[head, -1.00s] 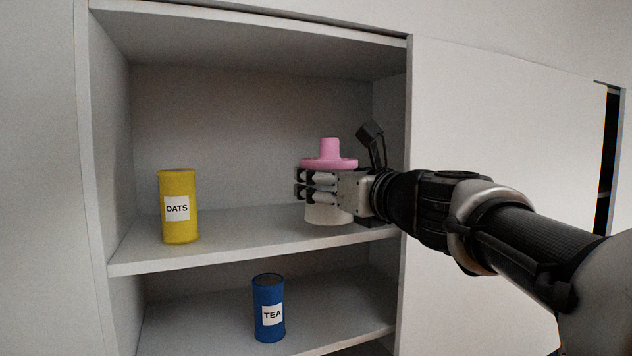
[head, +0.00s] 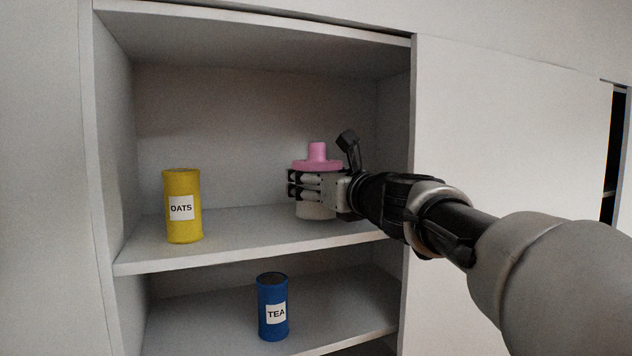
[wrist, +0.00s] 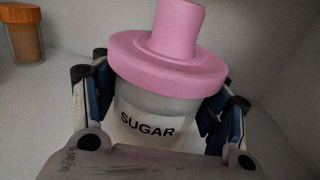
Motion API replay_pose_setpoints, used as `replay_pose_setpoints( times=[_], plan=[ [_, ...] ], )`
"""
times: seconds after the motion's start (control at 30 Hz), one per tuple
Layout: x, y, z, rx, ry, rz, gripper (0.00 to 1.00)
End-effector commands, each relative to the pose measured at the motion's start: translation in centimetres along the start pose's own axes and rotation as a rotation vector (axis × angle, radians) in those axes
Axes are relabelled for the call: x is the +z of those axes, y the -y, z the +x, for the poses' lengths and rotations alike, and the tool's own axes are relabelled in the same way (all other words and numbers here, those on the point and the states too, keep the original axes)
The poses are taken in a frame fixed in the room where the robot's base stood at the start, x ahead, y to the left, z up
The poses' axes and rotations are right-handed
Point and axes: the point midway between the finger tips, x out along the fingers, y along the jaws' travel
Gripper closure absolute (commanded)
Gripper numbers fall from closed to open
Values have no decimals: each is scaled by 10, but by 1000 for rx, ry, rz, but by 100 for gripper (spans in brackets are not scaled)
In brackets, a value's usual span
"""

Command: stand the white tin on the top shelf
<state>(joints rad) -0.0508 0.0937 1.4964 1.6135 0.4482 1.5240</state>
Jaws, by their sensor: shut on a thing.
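The white tin (head: 316,211) has a wide pink lid with a tall knob and is upright over the right part of the top shelf (head: 240,236). In the wrist view the tin (wrist: 150,110) shows its SUGAR label. My gripper (head: 302,185) comes in from the right and is shut around the tin's body, just below the lid. The tin's base is near the shelf surface. I cannot tell whether it touches.
A yellow OATS tin (head: 182,205) stands at the left of the top shelf, with clear room between it and the white tin. A blue TEA tin (head: 272,306) stands on the shelf below. A white door panel (head: 510,120) is at the right.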

Motion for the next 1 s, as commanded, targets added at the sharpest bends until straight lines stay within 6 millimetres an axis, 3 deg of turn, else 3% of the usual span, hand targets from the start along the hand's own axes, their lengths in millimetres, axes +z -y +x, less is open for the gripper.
replay_pose_setpoints(
  times=[0.8, 0.83, 1.0],
  plan=[
    [-12, 0, -1, 0, 1, 0, 60],
    [-12, 0, -1, 0, 1, 0, 32],
    [-11, 0, 0, 0, 1, 0, 21]
  ],
)
